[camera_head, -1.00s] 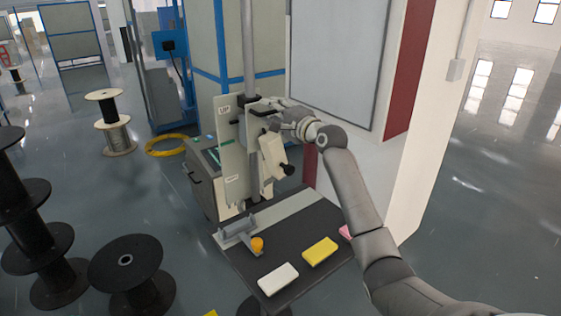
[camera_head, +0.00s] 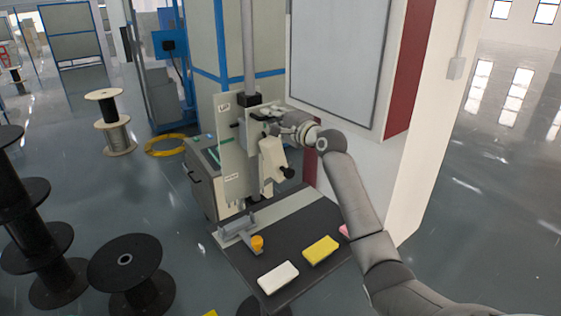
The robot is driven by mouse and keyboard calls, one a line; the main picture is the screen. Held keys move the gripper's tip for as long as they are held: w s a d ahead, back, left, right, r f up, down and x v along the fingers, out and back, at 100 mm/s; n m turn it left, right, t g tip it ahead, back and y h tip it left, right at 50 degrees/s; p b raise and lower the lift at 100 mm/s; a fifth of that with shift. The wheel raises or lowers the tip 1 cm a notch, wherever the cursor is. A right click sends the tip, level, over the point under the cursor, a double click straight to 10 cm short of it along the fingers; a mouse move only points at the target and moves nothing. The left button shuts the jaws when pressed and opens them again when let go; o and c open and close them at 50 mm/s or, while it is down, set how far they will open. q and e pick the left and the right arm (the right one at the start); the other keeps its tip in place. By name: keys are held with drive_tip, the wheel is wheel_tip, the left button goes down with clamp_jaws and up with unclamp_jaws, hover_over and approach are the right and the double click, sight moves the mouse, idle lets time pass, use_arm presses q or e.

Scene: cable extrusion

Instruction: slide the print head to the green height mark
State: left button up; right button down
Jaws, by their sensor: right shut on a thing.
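A small green mark (camera_head: 227,141) shows on the plate, at about the height of the upper part of the head. My right gripper (camera_head: 273,129) is at the top of the print head and shut on it. Its fingertips are partly hidden by the gripper's own body and the head. My left gripper is out of view.
Below the head is a dark work table (camera_head: 290,235) with a white block (camera_head: 278,278), a yellow block (camera_head: 320,250) and an orange knob (camera_head: 257,242). A white cabinet (camera_head: 345,60) stands close behind my right arm. Black cable spools (camera_head: 128,265) stand at the left.

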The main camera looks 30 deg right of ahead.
drive_tip(key=shift+f+b, duration=1.4)
drive_tip(key=shift+f, duration=1.3)
drive_tip(key=c, duration=1.4)
unclamp_jaws()
drive_tip(key=shift+r, duration=0.2)
drive_tip(key=shift+o, duration=0.2)
drive_tip(key=shift+s, duration=0.1)
drive_tip(key=s+p, duration=0.3)
drive_tip(key=s, duration=0.5)
drive_tip(key=shift+d+p, duration=0.3)
